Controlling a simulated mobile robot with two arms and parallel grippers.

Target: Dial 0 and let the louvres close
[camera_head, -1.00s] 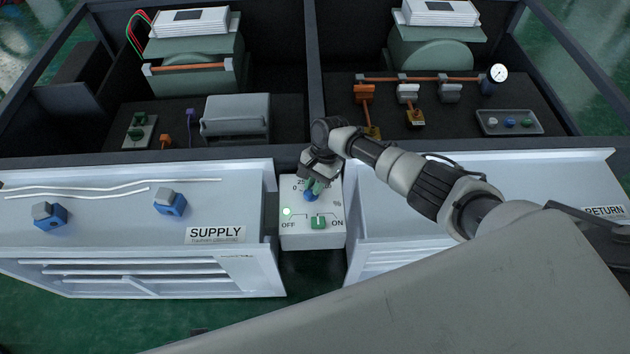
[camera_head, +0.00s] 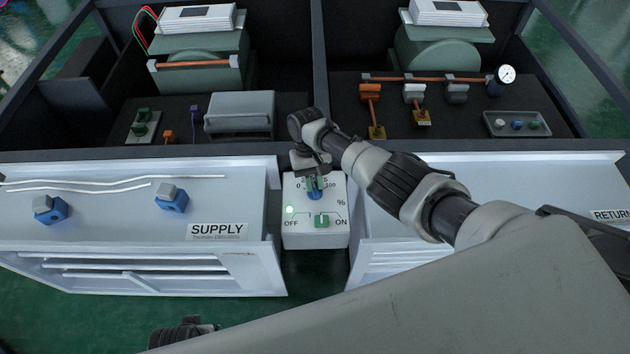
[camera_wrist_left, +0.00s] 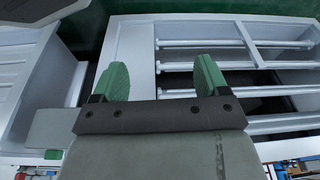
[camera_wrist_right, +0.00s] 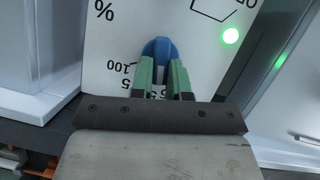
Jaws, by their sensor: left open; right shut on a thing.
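The grey control box (camera_head: 296,237) stands between the two white damper boxes. Its percent scale has a blue dial knob (camera_wrist_right: 158,47), also seen in the head view (camera_head: 315,194). My right gripper (camera_head: 314,183) is shut on this knob; its green fingers flank it in the right wrist view (camera_wrist_right: 163,75). The fingers hide part of the scale, so I cannot read the setting. My left gripper (camera_wrist_left: 160,78) is open and empty, above the louvres (camera_wrist_left: 205,92) of a white box. Gaps show between the slats there. The supply louvres (camera_head: 130,275) also show gaps.
A green OFF/ON switch (camera_head: 321,220) and a lit green lamp (camera_head: 290,210) are on the control box. The SUPPLY box (camera_head: 120,235) is at left, the RETURN box (camera_head: 560,185) at right. Valves and a gauge (camera_head: 506,75) stand behind.

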